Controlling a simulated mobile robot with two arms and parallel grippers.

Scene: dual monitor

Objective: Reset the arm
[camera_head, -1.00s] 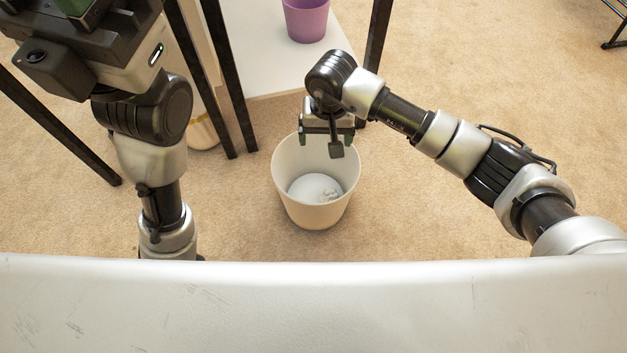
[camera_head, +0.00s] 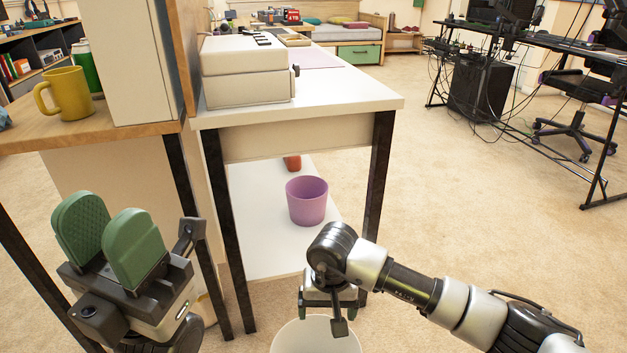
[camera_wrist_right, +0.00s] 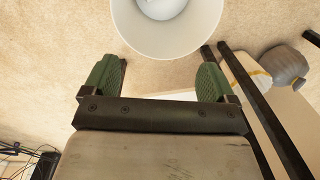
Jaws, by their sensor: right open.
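My left gripper (camera_head: 108,240) is raised at the lower left of the head view, its two green pads apart with nothing between them. My right gripper (camera_head: 328,300) hangs at the lower middle, over the rim of a white bin (camera_head: 314,338). In the right wrist view my right gripper (camera_wrist_right: 157,80) has its green fingers wide apart and empty. The white bin (camera_wrist_right: 205,35) is at the top of that view, just beyond the fingertips. Something white lies inside it, only partly shown.
A white desk (camera_head: 345,95) with a white box-like device (camera_head: 248,82) stands ahead. A purple bin (camera_head: 307,203) is on its low shelf. A wooden table (camera_head: 110,128) with a yellow mug (camera_head: 66,95) is at left, near my left gripper. Carpet at right is open.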

